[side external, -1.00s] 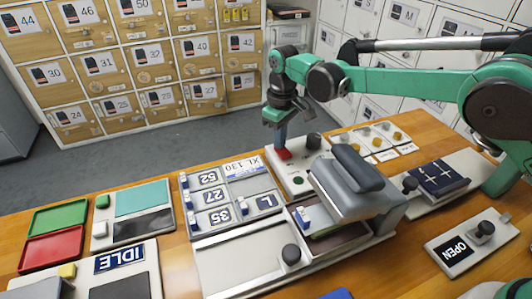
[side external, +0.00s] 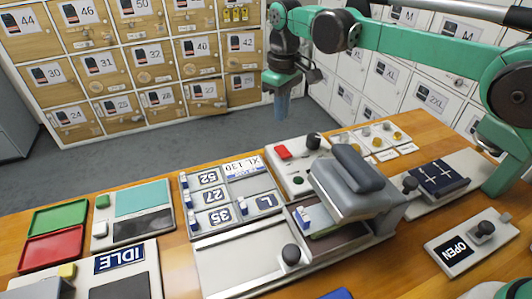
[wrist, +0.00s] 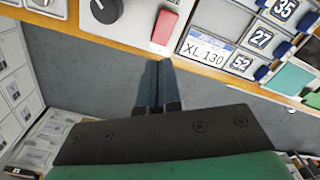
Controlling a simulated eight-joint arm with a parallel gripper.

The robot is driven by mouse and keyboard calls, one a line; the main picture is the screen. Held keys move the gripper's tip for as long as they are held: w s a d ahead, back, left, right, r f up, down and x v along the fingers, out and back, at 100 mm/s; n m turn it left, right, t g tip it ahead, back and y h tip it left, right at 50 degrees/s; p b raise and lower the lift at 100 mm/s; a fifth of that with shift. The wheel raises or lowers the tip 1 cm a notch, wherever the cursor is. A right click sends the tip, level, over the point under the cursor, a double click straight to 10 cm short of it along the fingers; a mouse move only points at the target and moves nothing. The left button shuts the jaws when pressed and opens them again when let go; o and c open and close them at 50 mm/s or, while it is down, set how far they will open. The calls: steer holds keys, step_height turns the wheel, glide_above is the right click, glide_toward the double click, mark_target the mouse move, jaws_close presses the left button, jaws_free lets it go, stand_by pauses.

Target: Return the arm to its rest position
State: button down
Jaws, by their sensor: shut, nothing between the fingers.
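My gripper (side external: 282,106) hangs in the air above the far edge of the table, its blue-grey fingers together and pointing down. In the wrist view my gripper (wrist: 156,82) shows its fingers pressed shut with nothing between them. Below it is the white control box with a red button (side external: 283,152) and a black knob (side external: 314,141). The red button also shows in the wrist view (wrist: 164,27), just beyond the fingertips and apart from them.
The plate board marked XL 130 (side external: 243,163) and the grey press (side external: 349,184) stand nearby on the table. A panel reading OPEN (side external: 455,251) is at right and one reading IDLE (side external: 119,259) at left. Wooden lockers (side external: 140,62) stand behind; the air around my gripper is clear.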

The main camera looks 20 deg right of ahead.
steer(key=s+d+r+m+t, duration=0.45)
steer(key=s+d+r, duration=0.25)
steer(key=s+d, duration=0.4)
steer(key=s+d+f+m+t, duration=0.1)
steer(key=s+f, duration=0.3)
steer(key=s, duration=0.4)
steer(key=shift+d+t, duration=0.6)
steer(key=shift+t, duration=0.25)
steer(key=shift+f+m, duration=0.1)
steer(key=shift+m, duration=0.15)
